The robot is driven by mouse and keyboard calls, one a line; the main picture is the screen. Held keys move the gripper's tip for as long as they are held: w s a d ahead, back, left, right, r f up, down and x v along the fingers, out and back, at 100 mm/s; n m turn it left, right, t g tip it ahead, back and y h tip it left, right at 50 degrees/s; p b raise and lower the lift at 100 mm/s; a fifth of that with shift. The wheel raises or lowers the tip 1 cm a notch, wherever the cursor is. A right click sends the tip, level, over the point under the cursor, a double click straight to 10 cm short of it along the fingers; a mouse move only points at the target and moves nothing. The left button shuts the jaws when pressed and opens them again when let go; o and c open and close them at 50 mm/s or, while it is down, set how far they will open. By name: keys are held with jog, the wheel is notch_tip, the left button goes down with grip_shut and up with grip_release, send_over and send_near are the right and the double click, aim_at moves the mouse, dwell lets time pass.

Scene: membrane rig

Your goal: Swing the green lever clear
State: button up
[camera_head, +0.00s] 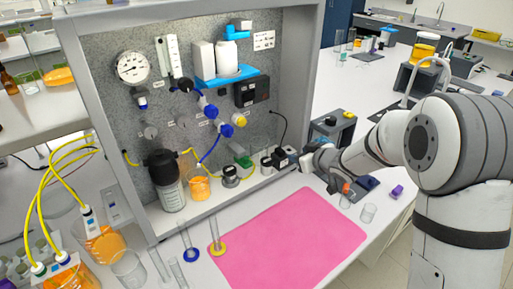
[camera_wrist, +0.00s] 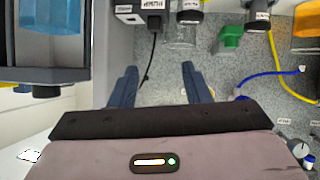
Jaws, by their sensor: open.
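The green lever (camera_head: 243,161) is a small green piece low on the right of the rig's speckled panel. In the wrist view the green piece (camera_wrist: 230,38) is at the upper right, beside a clear glass vessel, and its details are too small to tell. My gripper (camera_wrist: 158,70) is open, its two dark blue fingers apart with nothing between them. In the head view my gripper (camera_head: 308,160) is at the rig's right edge, to the right of the lever and apart from it. Its fingers are hard to make out there.
Small black-and-white devices (camera_head: 283,156) stand between lever and gripper. A dark cable (camera_wrist: 150,58) hangs near my fingers in the wrist view. A black-topped jar (camera_head: 165,180) and an orange beaker (camera_head: 199,187) stand left of the lever.

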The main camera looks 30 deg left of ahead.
aim_at(248, 159)
jog(key=s+a+f+n+g+y+p, duration=0.1)
jog(key=a+f, duration=0.1)
jog(key=a, duration=0.3)
jog(key=s+a+f+n+g+y+p, duration=0.1)
jog(key=a+f, duration=0.1)
jog(key=a, duration=0.4)
jog(key=s+a+f+n+g+y+p, duration=0.1)
jog(key=a+f+g+p, duration=0.1)
jog(key=a, duration=0.3)
jog(key=shift+a, duration=0.25)
jog(key=shift+c, duration=0.4)
jog(key=shift+d, duration=0.1)
grip_shut()
